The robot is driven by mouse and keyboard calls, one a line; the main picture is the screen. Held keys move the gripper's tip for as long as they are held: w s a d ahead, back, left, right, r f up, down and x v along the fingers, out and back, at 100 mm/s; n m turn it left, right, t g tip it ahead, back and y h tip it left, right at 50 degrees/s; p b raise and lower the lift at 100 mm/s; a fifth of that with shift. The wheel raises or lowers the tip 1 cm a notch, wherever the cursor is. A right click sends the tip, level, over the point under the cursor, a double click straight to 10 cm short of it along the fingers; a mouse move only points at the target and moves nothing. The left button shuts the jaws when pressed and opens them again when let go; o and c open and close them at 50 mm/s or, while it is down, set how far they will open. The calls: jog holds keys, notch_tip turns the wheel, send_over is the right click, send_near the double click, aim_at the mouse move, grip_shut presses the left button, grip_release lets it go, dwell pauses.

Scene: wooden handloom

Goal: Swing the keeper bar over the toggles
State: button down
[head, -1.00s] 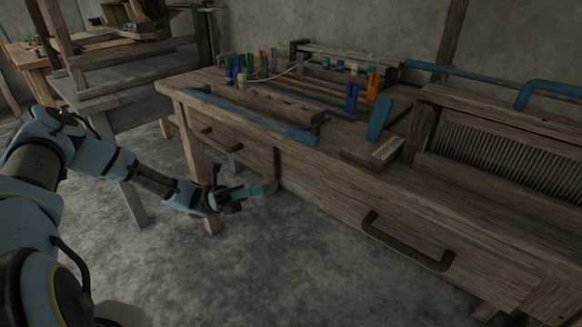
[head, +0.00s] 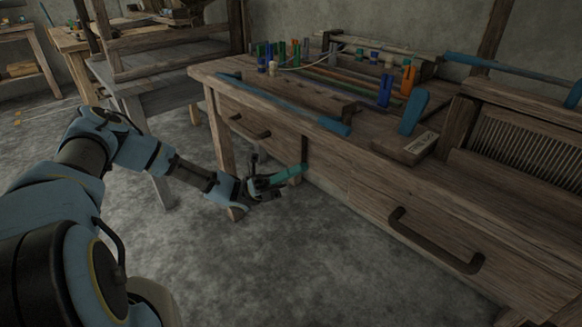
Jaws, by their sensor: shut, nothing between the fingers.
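A long blue bar (head: 285,105) lies along the tabletop near its front left edge; it looks like the keeper bar. Several small coloured upright pieces, green and blue (head: 282,52) at the left and blue (head: 385,90) and orange (head: 408,78) at the right, stand behind it; I cannot tell which are the toggles. My gripper (head: 296,171) is shut and empty, low in front of the loom's front. Its teal fingers point right and slightly up, by the lower end of a dark upright strip (head: 304,150). I cannot tell whether they touch it.
The wooden front has dark drawer handles (head: 437,243) at left and right. A blue upright lever (head: 413,112) and a wooden block (head: 404,149) stand on the top at right. A grey bench (head: 150,82) is behind my arm. The floor in front is clear.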

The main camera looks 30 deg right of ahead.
jog(key=s+d+r, duration=0.1)
jog(key=r, duration=0.1)
jog(key=s+d+r, duration=0.1)
jog(key=r, duration=0.2)
jog(key=s+d+r+p, duration=0.1)
jog(key=r, duration=0.1)
jog(key=shift+s+d+r, duration=0.15)
jog(key=shift+d+r, duration=0.1)
jog(key=shift+r, duration=0.1)
